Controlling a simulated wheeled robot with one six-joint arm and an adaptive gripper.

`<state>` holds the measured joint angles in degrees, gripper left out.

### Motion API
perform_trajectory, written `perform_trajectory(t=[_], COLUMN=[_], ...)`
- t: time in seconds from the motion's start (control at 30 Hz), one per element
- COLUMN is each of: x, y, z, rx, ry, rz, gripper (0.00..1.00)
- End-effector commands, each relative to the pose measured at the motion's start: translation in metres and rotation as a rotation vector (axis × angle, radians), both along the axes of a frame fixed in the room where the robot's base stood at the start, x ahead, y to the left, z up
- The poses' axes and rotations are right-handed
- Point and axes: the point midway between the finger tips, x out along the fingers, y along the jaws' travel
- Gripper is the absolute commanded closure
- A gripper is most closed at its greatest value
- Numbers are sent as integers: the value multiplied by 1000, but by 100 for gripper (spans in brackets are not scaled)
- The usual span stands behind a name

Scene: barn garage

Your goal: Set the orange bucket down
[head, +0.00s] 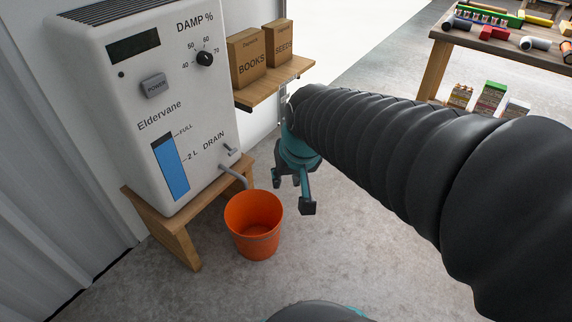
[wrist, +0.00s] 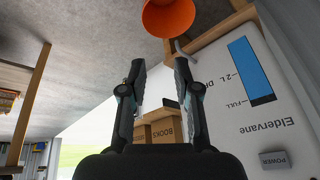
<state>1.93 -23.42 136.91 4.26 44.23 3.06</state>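The orange bucket (head: 254,238) stands upright on the concrete floor, in front of the wooden stand and just below the drain spout.
The white Eldervane dehumidifier (head: 150,100) sits on a wooden stand (head: 180,238), its blue gauge high near FULL. Its drain spout (head: 233,175) juts toward the bucket. A wall shelf (head: 270,88) holds two boxes. A workbench (head: 500,47) stands at the back right. Floor right of the bucket is clear.

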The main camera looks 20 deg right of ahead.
Motion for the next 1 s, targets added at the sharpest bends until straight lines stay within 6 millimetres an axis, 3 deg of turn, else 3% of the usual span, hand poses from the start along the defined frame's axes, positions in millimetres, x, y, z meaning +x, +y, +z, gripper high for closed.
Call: perform_trajectory(t=[0.2,0.4,1.0], x=[-57,-84,-89], y=[0,0,-1], z=[25,30,31], rx=[-58,-89,-94], ry=[-71,-98,-103], rz=[71,102,108], gripper=[69,69,69])
